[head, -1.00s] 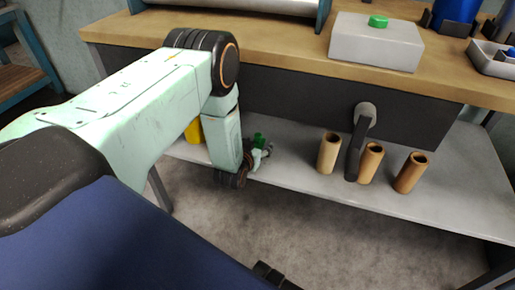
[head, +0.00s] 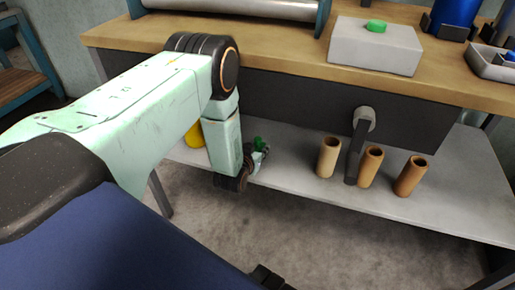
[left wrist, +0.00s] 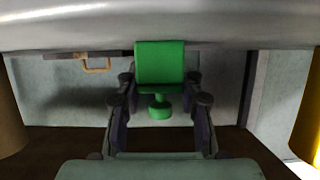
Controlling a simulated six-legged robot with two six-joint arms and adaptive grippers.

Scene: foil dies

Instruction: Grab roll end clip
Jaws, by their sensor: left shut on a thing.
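The roll end clip is a green piece with a flat squarish plate and a rounded knob, seen in the left wrist view (left wrist: 160,65). My left gripper (left wrist: 160,104) is shut on it, with one finger at each side. In the head view, the clip shows as a small green patch (head: 258,143) at my left gripper (head: 261,156), over the left part of the lower shelf. Part of the clip is hidden there. My right gripper is not seen.
Several cardboard tubes, one being this left one (head: 328,157), stand on the grey lower shelf (head: 440,200). A dark crank handle (head: 358,145) hangs in front. A yellow object (head: 195,135) is partly behind my arm. The wooden bench top (head: 290,52) overhangs the shelf.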

